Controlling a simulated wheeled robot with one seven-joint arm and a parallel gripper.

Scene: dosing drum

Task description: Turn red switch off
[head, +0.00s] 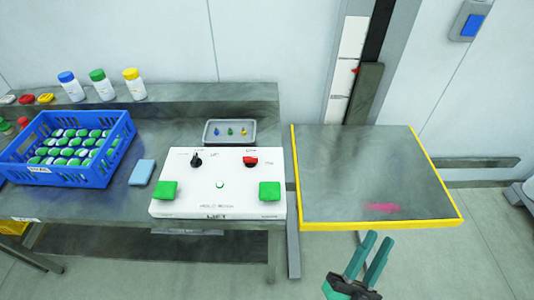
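The red switch (250,161) is a small red knob at the upper right of a white control panel (220,203). Its labels are too small to read, so I cannot tell its setting. A black knob (196,160) sits at the upper left of the same panel. Two green square buttons, one at lower left (165,190) and one at lower right (269,191), flank a small round green light (220,184). My gripper (378,242) is at the bottom, right of the panel and apart from it. Its two teal fingers are spread with nothing between them.
A blue crate (62,177) of green-and-white items and a light blue block (142,172) lie left of the panel. A small tray (208,139) sits behind it. Bottles (100,84) stand on the back shelf. A yellow-edged platform (365,170) stands right, bare except for a pink smear.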

